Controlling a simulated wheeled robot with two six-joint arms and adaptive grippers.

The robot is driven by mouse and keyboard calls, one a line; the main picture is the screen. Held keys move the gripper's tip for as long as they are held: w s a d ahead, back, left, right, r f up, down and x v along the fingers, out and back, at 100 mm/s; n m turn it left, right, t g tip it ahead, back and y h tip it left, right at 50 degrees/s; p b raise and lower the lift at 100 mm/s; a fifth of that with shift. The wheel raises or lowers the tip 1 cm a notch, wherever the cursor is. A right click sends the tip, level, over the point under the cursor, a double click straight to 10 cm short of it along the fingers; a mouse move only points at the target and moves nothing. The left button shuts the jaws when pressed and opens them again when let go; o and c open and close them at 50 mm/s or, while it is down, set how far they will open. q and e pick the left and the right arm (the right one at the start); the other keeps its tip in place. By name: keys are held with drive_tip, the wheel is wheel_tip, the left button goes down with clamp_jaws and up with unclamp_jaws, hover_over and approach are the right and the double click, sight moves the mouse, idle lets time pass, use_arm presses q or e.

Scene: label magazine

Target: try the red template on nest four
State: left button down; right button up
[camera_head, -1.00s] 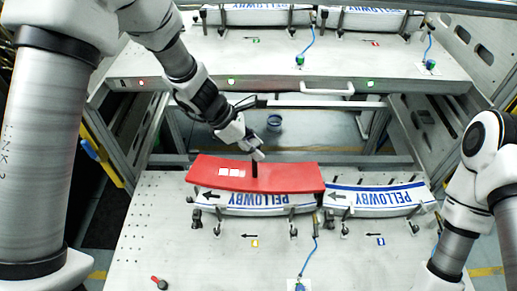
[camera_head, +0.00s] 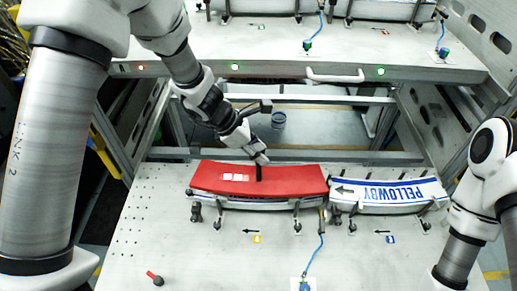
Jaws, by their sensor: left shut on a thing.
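The red template (camera_head: 215,182) is a long, slightly curved plate with a dark upright handle (camera_head: 259,173) and white squares on its left half. My left gripper (camera_head: 261,161) is shut on that handle from above. The template covers most of the front left nest (camera_head: 230,204), which has a yellow tag (camera_head: 257,239); only a pale lower edge of the panel there shows. I cannot tell whether the template rests fully on it. My right arm is at the right edge, its gripper out of view.
The front right nest holds a white PELLOWBY panel (camera_head: 390,192), close beside the template's right end, with a blue tag (camera_head: 390,239). A red-handled tool (camera_head: 155,279) lies front left. A blue cable (camera_head: 314,260) runs forward. A rear shelf (camera_head: 270,50) holds more panels.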

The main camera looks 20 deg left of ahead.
use_arm(q)
drive_tip(key=shift+f+b, duration=0.5)
drive_tip(key=shift+b, duration=0.1)
drive_tip(key=c, duration=0.7)
unclamp_jaws()
drive_tip(key=shift+r, duration=0.1)
drive_tip(key=v, duration=1.2)
drive_tip(key=shift+s, duration=0.1)
